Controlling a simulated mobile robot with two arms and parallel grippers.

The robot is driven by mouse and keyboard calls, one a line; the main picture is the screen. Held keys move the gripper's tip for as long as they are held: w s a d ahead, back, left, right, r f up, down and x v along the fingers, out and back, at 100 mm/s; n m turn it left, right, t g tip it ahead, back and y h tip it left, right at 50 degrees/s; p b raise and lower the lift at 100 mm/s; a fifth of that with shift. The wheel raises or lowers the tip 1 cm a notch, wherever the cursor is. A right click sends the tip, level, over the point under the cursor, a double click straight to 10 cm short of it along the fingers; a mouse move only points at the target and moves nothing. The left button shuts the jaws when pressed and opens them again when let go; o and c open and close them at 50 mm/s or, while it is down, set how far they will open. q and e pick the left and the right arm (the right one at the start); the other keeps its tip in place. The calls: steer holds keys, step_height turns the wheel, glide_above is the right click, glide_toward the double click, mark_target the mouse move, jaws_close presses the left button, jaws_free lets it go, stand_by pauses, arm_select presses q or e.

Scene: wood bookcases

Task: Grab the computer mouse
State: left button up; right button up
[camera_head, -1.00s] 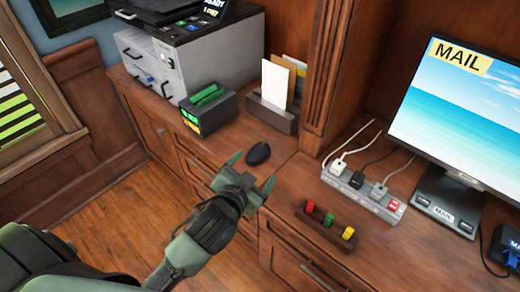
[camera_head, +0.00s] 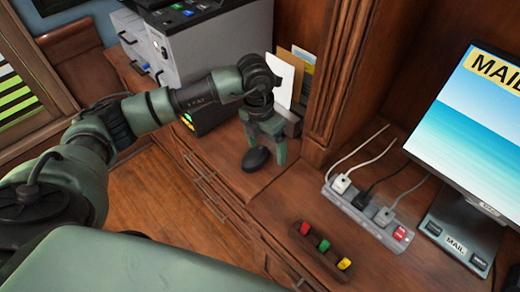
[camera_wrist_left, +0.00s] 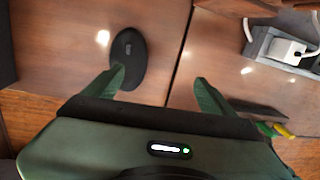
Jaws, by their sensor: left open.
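The black computer mouse (camera_head: 256,159) lies on the wooden desktop, below the letter holder in the head view. My left gripper (camera_head: 268,150) points down over the desk at the mouse, its two fingers apart and empty. In the left wrist view the mouse (camera_wrist_left: 128,58) lies by the tip of the left finger, left of the middle of the open gap between the fingers (camera_wrist_left: 158,85). I cannot tell whether that finger touches it. The right gripper is not in view.
A grey printer (camera_head: 226,50) and the letter holder with envelopes (camera_head: 285,75) stand behind the gripper. A power strip (camera_head: 364,216) with cables, a dark holder with coloured pieces (camera_head: 322,252) and a monitor (camera_head: 470,130) stand to the right. Desk around the mouse is mostly clear.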

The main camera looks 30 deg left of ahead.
mark_target(255, 153)
arm_select(q)
steer(key=a, duration=0.1)
steer(key=a+y, duration=0.1)
steer(key=a, duration=0.1)
steer(key=shift+w+a+r+y, duration=0.1)
steer(key=shift+w+a+y, duration=0.15)
steer(key=shift+a+y, duration=0.1)
steer(key=f, duration=0.2)
steer(key=f+p, duration=0.1)
steer(key=f, duration=0.3)
steer(key=shift+w+a+f+p, duration=0.15)
steer(key=shift+w+a+p, duration=0.1)
steer(key=shift+p, duration=0.15)
steer(key=shift+f, duration=0.5)
steer(key=c, duration=1.5)
